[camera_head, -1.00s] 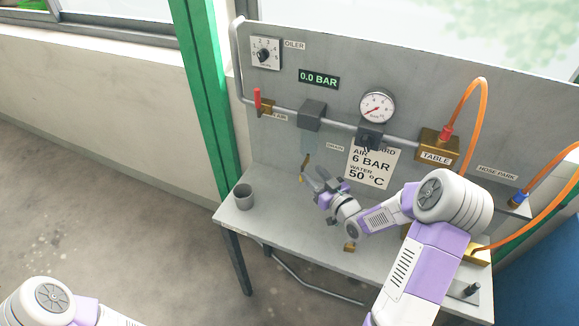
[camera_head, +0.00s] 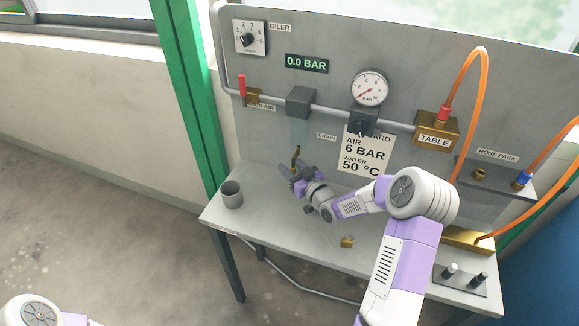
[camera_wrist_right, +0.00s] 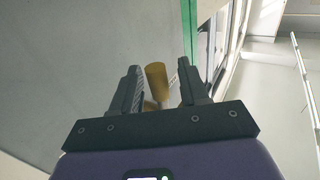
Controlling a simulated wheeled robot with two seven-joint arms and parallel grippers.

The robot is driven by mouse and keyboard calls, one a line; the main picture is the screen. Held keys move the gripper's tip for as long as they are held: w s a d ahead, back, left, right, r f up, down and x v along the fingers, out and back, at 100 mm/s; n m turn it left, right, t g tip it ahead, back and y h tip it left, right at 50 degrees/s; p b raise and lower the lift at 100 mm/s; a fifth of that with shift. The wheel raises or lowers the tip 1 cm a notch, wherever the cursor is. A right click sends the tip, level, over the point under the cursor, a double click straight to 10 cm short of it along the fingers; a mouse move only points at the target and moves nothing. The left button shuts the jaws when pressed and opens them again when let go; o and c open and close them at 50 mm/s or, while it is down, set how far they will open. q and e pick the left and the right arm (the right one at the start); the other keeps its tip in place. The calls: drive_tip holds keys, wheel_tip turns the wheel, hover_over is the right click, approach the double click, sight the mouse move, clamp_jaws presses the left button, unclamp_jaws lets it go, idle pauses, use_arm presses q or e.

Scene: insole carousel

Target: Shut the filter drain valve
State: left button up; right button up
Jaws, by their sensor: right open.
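The filter (camera_head: 300,102) is a dark grey block on the pipe, with a pale clear bowl below it. The small brass drain valve (camera_head: 296,153) hangs under the bowl, beside the DRAIN label (camera_head: 326,137). My right gripper (camera_head: 298,172) is just below the drain valve, partly hiding its lower end. In the right wrist view the open jaws (camera_wrist_right: 160,88) have a brass piece (camera_wrist_right: 156,78) standing between them, with gaps to both fingers. A second brass part shows lower behind it. My left gripper is out of view.
A grey cup (camera_head: 231,194) stands at the bench's left end. A loose brass piece (camera_head: 347,241) lies on the bench (camera_head: 270,225). A red-handled valve (camera_head: 242,86) sits on the pipe at left. An orange hose (camera_head: 484,60) loops at right.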

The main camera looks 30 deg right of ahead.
drive_tip(key=shift+w, duration=0.5)
drive_tip(key=shift+c, duration=0.3)
clamp_jaws()
